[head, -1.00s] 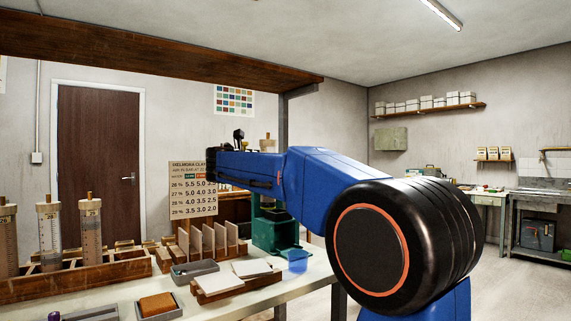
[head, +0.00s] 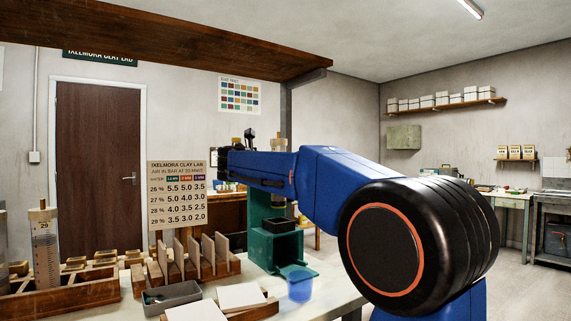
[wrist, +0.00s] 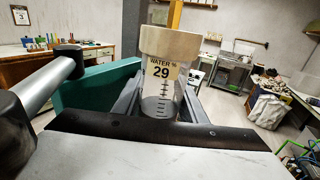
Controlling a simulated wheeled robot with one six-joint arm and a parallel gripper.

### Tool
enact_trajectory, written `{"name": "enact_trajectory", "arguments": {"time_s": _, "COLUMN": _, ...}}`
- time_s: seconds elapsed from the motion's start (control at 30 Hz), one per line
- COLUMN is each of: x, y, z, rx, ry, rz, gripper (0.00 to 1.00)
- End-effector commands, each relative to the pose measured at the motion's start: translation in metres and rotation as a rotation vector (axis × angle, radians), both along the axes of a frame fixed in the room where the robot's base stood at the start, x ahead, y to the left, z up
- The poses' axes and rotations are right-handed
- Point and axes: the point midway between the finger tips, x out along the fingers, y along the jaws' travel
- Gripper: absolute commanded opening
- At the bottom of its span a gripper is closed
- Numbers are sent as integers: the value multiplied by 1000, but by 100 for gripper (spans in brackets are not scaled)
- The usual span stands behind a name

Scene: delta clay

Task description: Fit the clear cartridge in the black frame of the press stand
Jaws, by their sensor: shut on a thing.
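The clear cartridge (wrist: 161,92) has a pale round cap and a label reading water 29. In the wrist view it stands upright between the jaws of my gripper (wrist: 160,104), which is shut on it. In the head view my arm hides the jaws and most of the cartridge. The green press stand (head: 262,215) is on the table behind and below my arm, and its green side (wrist: 95,92) shows left of the cartridge in the wrist view. A black square part, seemingly the black frame (head: 280,225), sits at the stand's front, apparently empty.
A translucent blue cup (head: 300,287) stands at the stand's foot. Left are a wooden rack of upright slabs (head: 190,265), a grey tray (head: 172,297), and another cartridge (head: 45,250) in a wooden rack (head: 75,299). A wooden shelf (head: 170,42) hangs above.

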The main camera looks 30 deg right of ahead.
Motion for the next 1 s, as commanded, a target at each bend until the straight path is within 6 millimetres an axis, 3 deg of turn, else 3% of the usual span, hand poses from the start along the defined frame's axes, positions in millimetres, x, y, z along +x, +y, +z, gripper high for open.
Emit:
{"name": "enact_trajectory", "arguments": {"time_s": 0.23, "x": 0, "y": 0, "z": -8, "rx": 0, "ry": -1, "rz": 0, "gripper": 3}}
{"name": "enact_trajectory", "arguments": {"time_s": 1.0, "x": 0, "y": 0, "z": -61, "rx": 0, "ry": 0, "rz": 0, "gripper": 3}}
